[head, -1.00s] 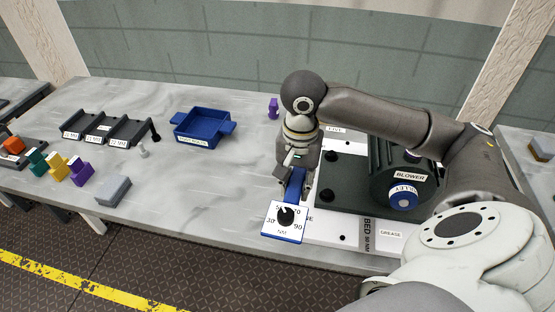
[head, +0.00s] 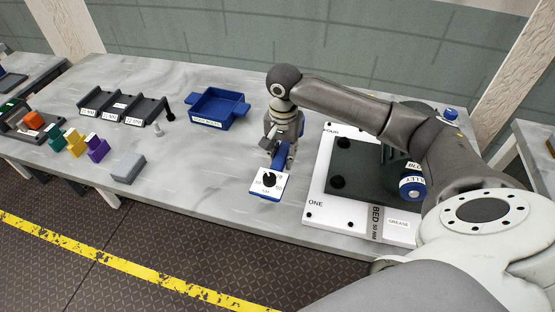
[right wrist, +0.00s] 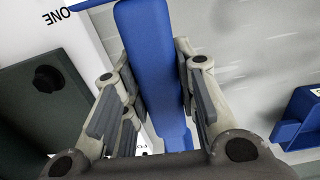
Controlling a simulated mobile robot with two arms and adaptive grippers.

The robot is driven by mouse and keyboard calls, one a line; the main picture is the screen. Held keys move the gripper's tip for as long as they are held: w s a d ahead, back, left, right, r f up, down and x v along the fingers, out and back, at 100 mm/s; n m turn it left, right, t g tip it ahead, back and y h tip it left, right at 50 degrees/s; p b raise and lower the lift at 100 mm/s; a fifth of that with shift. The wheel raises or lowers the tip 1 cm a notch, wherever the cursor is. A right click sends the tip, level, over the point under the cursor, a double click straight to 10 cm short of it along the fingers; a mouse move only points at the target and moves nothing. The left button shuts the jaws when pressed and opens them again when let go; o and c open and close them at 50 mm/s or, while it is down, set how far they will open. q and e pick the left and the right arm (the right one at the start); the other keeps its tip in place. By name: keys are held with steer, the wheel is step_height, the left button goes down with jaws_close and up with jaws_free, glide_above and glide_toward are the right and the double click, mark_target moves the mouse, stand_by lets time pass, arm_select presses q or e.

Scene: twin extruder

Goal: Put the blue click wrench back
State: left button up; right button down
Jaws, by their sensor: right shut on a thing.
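In the right wrist view the blue handle (right wrist: 152,60) runs between the two fingers of the gripper (right wrist: 155,100). I cannot tell how high it is above the table. My left gripper is not in view.
A dark labelled rack (head: 122,106) and a blue tray (head: 217,109) stand left of my arm. A grey block (head: 128,167) and yellow (head: 76,144) and purple (head: 97,149) pieces lie near the front edge. The blower unit on the white plate (head: 318,190) is at right.

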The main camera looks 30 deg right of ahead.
steer(key=shift+w+d+f, duration=0.1)
steer(key=shift+w+f, duration=1.2)
steer(key=shift+f, duration=0.15)
steer(key=f+p, duration=0.2)
steer(key=p, duration=0.1)
steer(key=shift+w+f, duration=0.1)
steer(key=shift+w, duration=0.1)
steer(key=shift+f, duration=0.4)
steer(key=c, duration=1.1)
jaws_free()
steer(key=shift+s+f, duration=0.1)
steer(key=shift+c, duration=0.2)
